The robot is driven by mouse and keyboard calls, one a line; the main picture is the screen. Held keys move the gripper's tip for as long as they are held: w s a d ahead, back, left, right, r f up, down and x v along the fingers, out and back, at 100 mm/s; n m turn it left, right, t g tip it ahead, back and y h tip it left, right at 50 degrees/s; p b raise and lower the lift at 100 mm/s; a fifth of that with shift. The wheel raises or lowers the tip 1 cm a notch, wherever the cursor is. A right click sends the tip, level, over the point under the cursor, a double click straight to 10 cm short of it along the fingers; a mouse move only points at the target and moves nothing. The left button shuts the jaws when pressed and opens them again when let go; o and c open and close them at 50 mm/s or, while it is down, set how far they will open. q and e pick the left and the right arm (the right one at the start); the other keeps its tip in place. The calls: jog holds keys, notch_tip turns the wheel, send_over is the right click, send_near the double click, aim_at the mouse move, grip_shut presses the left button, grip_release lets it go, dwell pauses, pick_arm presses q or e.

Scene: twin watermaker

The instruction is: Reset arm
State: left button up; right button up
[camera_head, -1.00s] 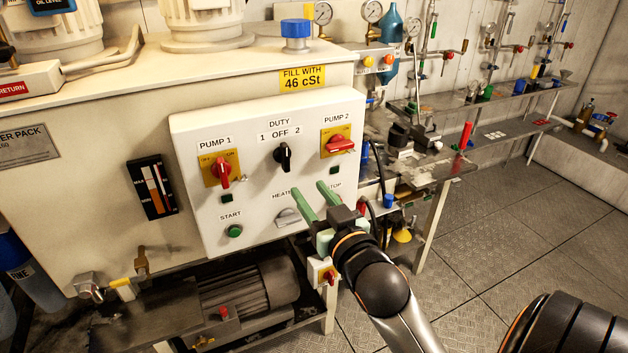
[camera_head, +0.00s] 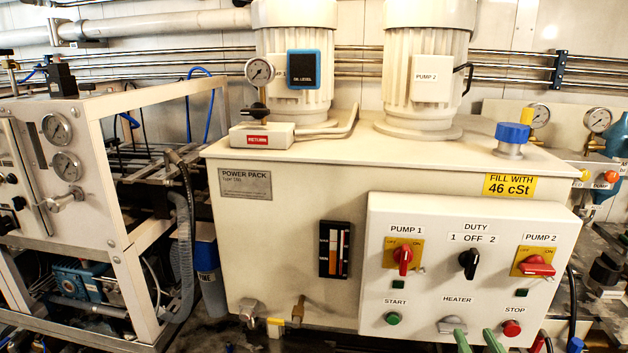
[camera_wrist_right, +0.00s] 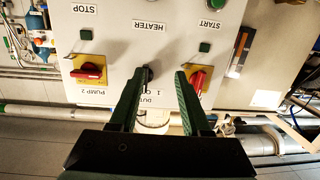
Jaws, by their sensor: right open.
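My right gripper (camera_head: 477,341) shows only as two green fingertips at the bottom edge of the head view, below the heater knob (camera_head: 452,325) and the red stop button (camera_head: 512,328). The fingers are apart with nothing between them. In the right wrist view the right gripper (camera_wrist_right: 160,74) is open, with its fingers reaching towards the white control panel (camera_wrist_right: 120,20), which appears upside down. The black duty switch (camera_wrist_right: 148,75) appears between the fingers there; I cannot tell any contact. My left gripper is in neither view.
The control panel (camera_head: 440,280) is fixed to the cream power pack tank (camera_head: 275,250). It carries the red pump 1 switch (camera_head: 403,258), pump 2 switch (camera_head: 535,266) and green start button (camera_head: 393,318). A white frame with gauges (camera_head: 100,120) stands at the left.

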jog(key=s+a+f+n+g+y, duration=0.1)
jog(key=s+a+f, duration=0.3)
jog(key=f, duration=0.6)
jog(key=s+a+f+n+g+y, duration=0.1)
jog(key=s+a+f+g, duration=0.3)
jog(key=f, duration=0.6)
jog(key=s+a+f+n+g+y, duration=0.1)
jog(key=s+a+f+g+y, duration=0.1)
jog(key=s+f, duration=0.5)
notch_tip(320, 180, down, 4)
jog(key=a+y, duration=0.1)
jog(key=a, duration=0.1)
jog(key=shift+s+a+r+n, duration=0.15)
jog(key=shift+s+a+n, duration=0.05)
jog(key=shift+a+n, duration=0.2)
